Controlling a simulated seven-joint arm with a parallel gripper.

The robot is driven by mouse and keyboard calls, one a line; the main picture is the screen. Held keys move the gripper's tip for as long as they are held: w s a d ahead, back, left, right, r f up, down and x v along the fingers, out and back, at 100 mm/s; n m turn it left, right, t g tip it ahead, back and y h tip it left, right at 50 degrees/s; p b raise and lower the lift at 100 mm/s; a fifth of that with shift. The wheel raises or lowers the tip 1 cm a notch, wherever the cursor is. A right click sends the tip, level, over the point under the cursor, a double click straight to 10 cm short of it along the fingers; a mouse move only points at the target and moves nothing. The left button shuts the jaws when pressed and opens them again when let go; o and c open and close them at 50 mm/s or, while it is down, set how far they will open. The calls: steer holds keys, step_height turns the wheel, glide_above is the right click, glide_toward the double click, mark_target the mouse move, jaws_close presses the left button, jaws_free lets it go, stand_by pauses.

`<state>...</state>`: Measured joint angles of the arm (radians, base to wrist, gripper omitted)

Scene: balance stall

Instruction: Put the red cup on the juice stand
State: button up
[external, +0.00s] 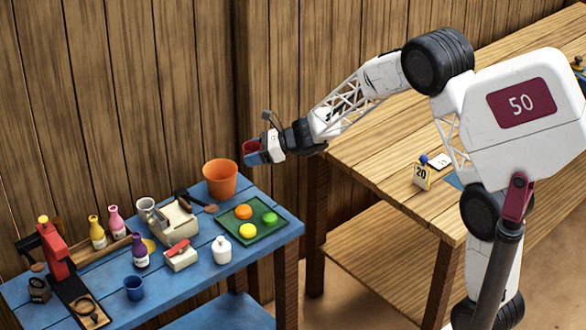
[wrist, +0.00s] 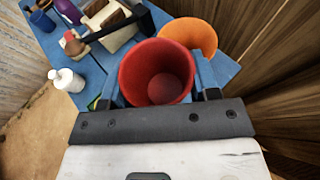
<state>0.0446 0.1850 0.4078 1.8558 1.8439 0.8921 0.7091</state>
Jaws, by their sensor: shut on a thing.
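My gripper (external: 258,157) is shut on the red cup (external: 251,146) and holds it in the air above the back right of the blue table. In the wrist view the red cup (wrist: 157,72) sits between the two blue fingers, its open mouth facing the camera and its inside empty. At the far left of the blue table stands a red juice press (external: 52,254) with a black base. A wooden plate with a dark ring (external: 87,308) lies at its front; this looks like the juice stand. My gripper is far to the right of it.
An orange bucket (external: 220,180) stands below and left of my gripper. A green tray (external: 254,228) holds round fruits. A cream machine (external: 175,222), several bottles, a white jar (external: 221,249) and a blue cup (external: 134,288) crowd the blue table. A plank wall rises behind.

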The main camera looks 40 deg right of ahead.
steer(key=s+a+f+n+g+y, duration=0.1)
steer(key=s+a+n+g, duration=0.1)
steer(key=s+a, duration=1.3)
steer(key=s+a+n+g+y, duration=0.1)
steer(key=s+a+g, duration=0.1)
steer(key=s+a, duration=1.35)
steer(key=w+a+f, duration=0.2)
steer(key=w+f, duration=0.1)
steer(key=f, duration=0.5)
steer(key=shift+w, duration=0.15)
glide_above(166, 289)
steer(key=shift+f, duration=0.7)
steer(key=shift+f, duration=0.1)
steer(key=shift+f, duration=1.65)
steer(key=shift+f, duration=0.15)
